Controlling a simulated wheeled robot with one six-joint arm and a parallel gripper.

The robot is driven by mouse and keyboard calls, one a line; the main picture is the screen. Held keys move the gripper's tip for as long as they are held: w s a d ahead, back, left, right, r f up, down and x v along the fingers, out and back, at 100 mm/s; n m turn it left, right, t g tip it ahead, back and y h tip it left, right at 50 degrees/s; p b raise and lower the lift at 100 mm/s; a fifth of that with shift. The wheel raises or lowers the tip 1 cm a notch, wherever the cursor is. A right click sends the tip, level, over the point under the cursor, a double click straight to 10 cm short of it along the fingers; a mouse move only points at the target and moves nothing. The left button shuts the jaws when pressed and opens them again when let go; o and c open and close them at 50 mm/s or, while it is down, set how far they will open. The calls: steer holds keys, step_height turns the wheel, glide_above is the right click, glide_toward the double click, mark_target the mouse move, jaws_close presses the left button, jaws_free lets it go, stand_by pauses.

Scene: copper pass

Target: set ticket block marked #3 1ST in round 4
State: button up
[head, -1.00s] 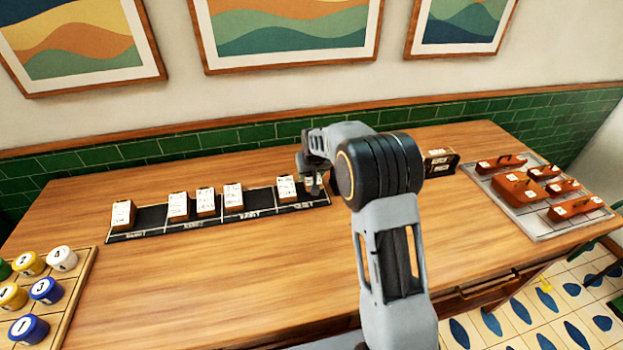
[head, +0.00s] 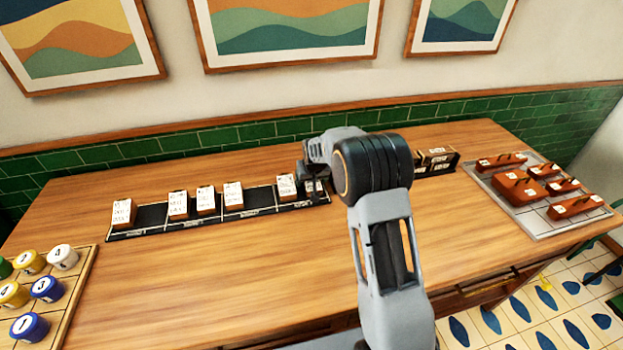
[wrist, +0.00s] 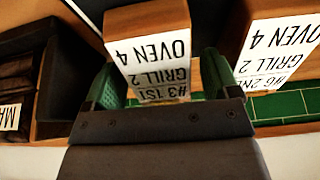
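The ticket block marked #3 1ST (wrist: 158,60) shows upside down in the wrist view, with OVEN 4 and GRILL 2 on its label. My gripper (wrist: 160,80) has its green-padded fingers on either side of it, with a narrow gap visible on the right side, so it looks open around the block. In the head view this block (head: 314,187) stands in the right end compartment of the black rack (head: 257,210), partly hidden by my gripper. The block marked #6 2ND (wrist: 275,50) stands beside it in the same compartment (head: 287,186).
Several other ticket blocks (head: 123,213) stand in the rack's left compartments. A dark labelled holder (head: 437,160) is behind my arm, a grey tray of brown blocks (head: 535,230) at right, and a wooden tray of coloured pots (head: 75,290) at left. The table front is clear.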

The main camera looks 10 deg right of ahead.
steer(key=shift+r, duration=0.1)
steer(key=shift+r, duration=0.2)
steer(key=v, duration=1.1)
steer(key=s+r, duration=0.2)
steer(key=s, duration=2.6)
steer(key=shift+s+r+b, duration=0.35)
steer(key=shift+r+b, duration=0.05)
steer(key=shift+b, duration=0.05)
